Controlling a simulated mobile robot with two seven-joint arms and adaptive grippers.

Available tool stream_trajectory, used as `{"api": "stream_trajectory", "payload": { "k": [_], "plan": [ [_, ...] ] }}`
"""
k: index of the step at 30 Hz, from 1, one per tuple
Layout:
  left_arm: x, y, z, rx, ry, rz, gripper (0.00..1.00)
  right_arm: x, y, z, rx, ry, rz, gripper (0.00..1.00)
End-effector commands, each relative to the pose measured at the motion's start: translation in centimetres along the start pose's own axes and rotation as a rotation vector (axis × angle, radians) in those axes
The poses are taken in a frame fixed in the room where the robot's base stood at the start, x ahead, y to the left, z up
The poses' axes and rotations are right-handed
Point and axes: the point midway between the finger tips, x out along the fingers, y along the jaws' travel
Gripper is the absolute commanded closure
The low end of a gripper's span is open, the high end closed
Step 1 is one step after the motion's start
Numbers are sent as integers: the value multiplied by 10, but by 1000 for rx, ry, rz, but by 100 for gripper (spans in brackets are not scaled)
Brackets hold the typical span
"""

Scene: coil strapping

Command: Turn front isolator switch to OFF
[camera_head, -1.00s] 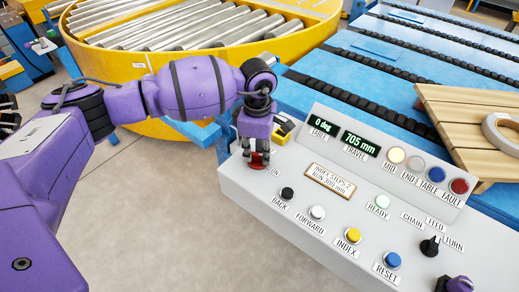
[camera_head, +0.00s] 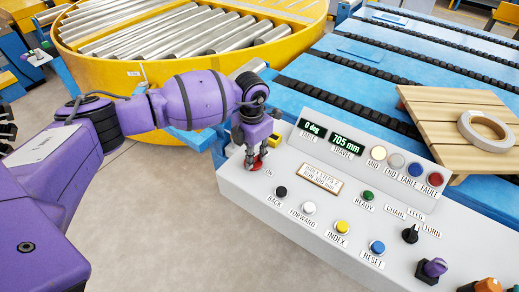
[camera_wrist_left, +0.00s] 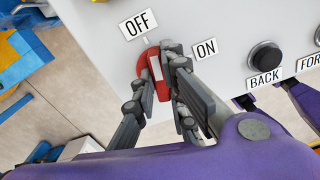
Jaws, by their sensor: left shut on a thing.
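The front isolator switch (camera_head: 257,167) is a red rotary handle at the near left corner of the grey control panel. In the left wrist view the red handle (camera_wrist_left: 148,71) has a white bar that points up toward the OFF label (camera_wrist_left: 138,24). The ON label (camera_wrist_left: 205,49) lies to its right. My left gripper (camera_head: 252,160) comes down on the switch from above. In the left wrist view its fingers (camera_wrist_left: 157,68) are shut on the handle, one on each side, hiding part of it. My right gripper does not show.
The panel (camera_head: 300,222) carries BACK (camera_head: 281,191), FORWARD, INDEX and RESET buttons, a dark green READY lamp (camera_head: 368,196) and a black selector (camera_head: 410,234). A yellow-rimmed roller turntable (camera_head: 110,75) and blue chain conveyor lie behind. A wooden pallet (camera_head: 440,125) sits at right.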

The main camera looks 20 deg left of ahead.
Motion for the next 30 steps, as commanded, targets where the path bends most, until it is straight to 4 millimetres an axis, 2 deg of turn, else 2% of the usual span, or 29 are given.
{"api": "stream_trajectory", "payload": {
  "k": [1, 12, 29, 30],
  "plan": [
    [-5, 1, 1, -33, -5, 4, 100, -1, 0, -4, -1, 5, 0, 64],
    [-3, 1, 1, -200, -4, 2, 100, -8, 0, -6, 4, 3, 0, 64],
    [-2, 1, 1, -233, -3, 1, 100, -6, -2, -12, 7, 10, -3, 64],
    [-2, 1, 1, -233, -3, 1, 87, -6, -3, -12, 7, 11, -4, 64]
  ]
}}
